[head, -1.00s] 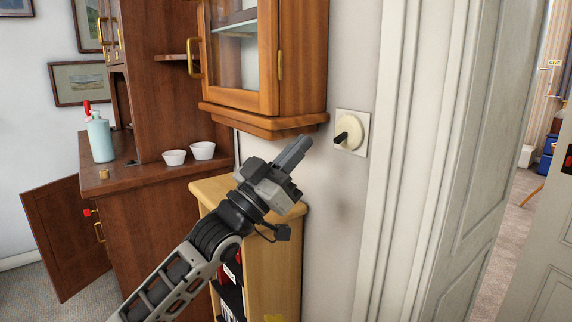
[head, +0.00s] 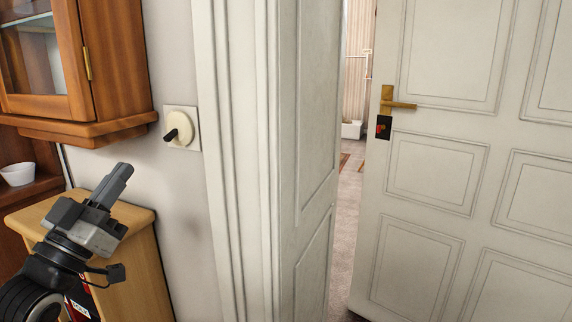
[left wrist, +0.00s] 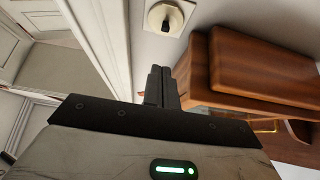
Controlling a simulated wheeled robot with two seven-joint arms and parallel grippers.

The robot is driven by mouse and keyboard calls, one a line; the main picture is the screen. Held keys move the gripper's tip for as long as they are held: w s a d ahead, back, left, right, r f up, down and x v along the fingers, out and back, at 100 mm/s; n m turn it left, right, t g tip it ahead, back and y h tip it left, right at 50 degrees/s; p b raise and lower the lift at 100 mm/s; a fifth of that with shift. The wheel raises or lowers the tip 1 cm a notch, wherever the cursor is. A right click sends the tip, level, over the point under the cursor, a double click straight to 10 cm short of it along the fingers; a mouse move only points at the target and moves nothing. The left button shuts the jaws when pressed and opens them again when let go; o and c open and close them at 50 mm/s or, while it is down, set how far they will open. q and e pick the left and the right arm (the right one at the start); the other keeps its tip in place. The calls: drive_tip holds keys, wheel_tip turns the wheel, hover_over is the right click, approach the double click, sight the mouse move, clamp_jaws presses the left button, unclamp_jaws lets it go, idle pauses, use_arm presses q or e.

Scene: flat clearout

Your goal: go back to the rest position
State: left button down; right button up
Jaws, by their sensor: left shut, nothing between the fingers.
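My left gripper (head: 122,172) is at the lower left of the head view, shut and empty. Its fingers point up and right, in front of the wall and above the low light-wood cabinet (head: 140,218). It is apart from the round cream wall switch (head: 181,127) with a dark knob. In the left wrist view the shut fingers (left wrist: 160,72) show at the middle, and the switch (left wrist: 166,17) is at the top. My right gripper is in neither view.
A wooden wall cabinet with a glass door (head: 118,60) hangs at the upper left. A white bowl (head: 17,174) stands at the left edge. A white door frame (head: 235,180) is right of the switch. A panelled white door (head: 430,215) with a brass handle stands partly open, leaving a narrow gap.

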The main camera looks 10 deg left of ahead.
use_arm(q)
drive_tip(key=s+d+f+n+g+y+p, duration=0.1)
drive_tip(key=s+d+f+g+y+p, duration=0.2)
drive_tip(key=f, duration=0.7)
drive_tip(key=s+d+f+n+g+p, duration=0.15)
drive_tip(key=d+f+g, duration=0.3)
drive_tip(key=f, duration=0.55)
drive_tip(key=s+d+f+m+g+p, duration=0.1)
drive_tip(key=s+d+f+g+p, duration=0.1)
drive_tip(key=s+d+f+g, duration=0.3)
drive_tip(key=s+d+f, duration=0.4)
drive_tip(key=s+f, duration=0.3)
drive_tip(key=shift+s+d+f+m+p, duration=0.2)
drive_tip(key=shift+d+m+p, duration=0.05)
drive_tip(key=shift+m+p, duration=0.15)
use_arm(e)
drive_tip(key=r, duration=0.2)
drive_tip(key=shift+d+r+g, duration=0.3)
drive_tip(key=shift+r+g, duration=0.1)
